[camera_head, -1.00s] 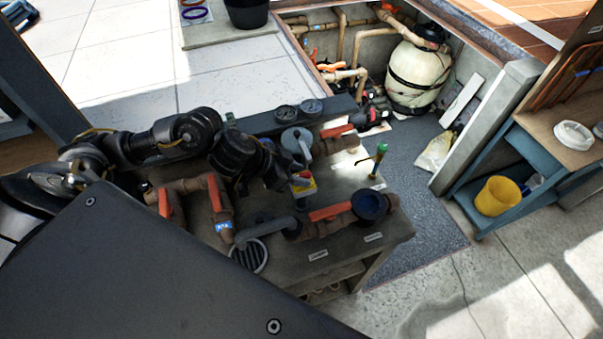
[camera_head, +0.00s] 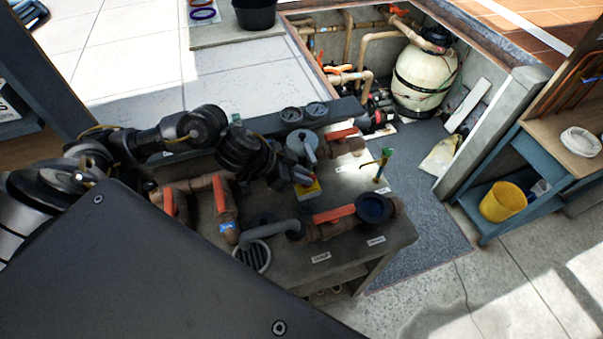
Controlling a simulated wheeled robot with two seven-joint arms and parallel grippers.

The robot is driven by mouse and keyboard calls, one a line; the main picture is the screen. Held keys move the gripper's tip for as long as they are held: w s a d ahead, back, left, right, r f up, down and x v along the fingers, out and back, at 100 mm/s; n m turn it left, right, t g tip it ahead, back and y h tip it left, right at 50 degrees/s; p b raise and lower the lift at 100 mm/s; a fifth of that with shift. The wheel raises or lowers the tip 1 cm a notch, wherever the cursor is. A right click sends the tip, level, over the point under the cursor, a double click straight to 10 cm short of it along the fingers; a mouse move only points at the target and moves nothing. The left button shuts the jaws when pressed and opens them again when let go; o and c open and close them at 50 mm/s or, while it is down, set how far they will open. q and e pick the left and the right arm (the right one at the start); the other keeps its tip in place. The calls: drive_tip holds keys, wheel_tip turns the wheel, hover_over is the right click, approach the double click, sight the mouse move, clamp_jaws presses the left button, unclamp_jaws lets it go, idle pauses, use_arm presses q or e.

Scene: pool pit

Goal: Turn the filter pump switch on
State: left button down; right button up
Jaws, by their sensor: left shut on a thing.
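The filter pump switch (camera_head: 308,190), a small yellow box with a red part, stands on the grey bench among the pipes and valves. My left arm comes in from the left, over the bench. My left gripper (camera_head: 291,177) reaches the upper left side of the switch and is shut on it. The dark fingers hide the knob, so its setting cannot be read. My right gripper is not in view.
Brown pipes with orange valve handles (camera_head: 334,213) stand close around the switch on the bench (camera_head: 345,250). Gauges (camera_head: 291,114) stand behind it, and a green tap (camera_head: 384,163) is to the right. A pit with a cream filter tank (camera_head: 424,80) lies beyond.

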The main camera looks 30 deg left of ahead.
use_arm(q)
drive_tip(key=m+g+h+p, duration=0.1)
drive_tip(key=m+g, duration=0.1)
drive_tip(key=m, duration=0.1)
drive_tip(key=shift+w+a, duration=0.1)
drive_tip(key=shift+w, duration=0.05)
drive_tip(key=m+g+h, duration=0.1)
drive_tip(key=m+g, duration=0.1)
drive_tip(key=shift+w+m, duration=0.2)
drive_tip(key=shift+m, duration=0.2)
drive_tip(key=shift+f+m+g+b, duration=0.15)
drive_tip(key=shift+m+g+b, duration=0.25)
drive_tip(key=shift+m+g, duration=0.5)
drive_tip(key=m+g, duration=0.1)
drive_tip(key=m+g+b, duration=0.1)
drive_tip(key=m, duration=0.1)
drive_tip(key=m+g+b, duration=0.1)
drive_tip(key=shift+w+m, duration=0.3)
drive_tip(key=m+g+y+b, duration=0.1)
drive_tip(key=m+g, duration=0.1)
drive_tip(key=m, duration=0.1)
drive_tip(key=shift+w, duration=0.1)
drive_tip(key=shift+m+g+y, duration=0.4)
drive_tip(key=shift+m+g, duration=0.3)
drive_tip(key=shift+m, duration=0.1)
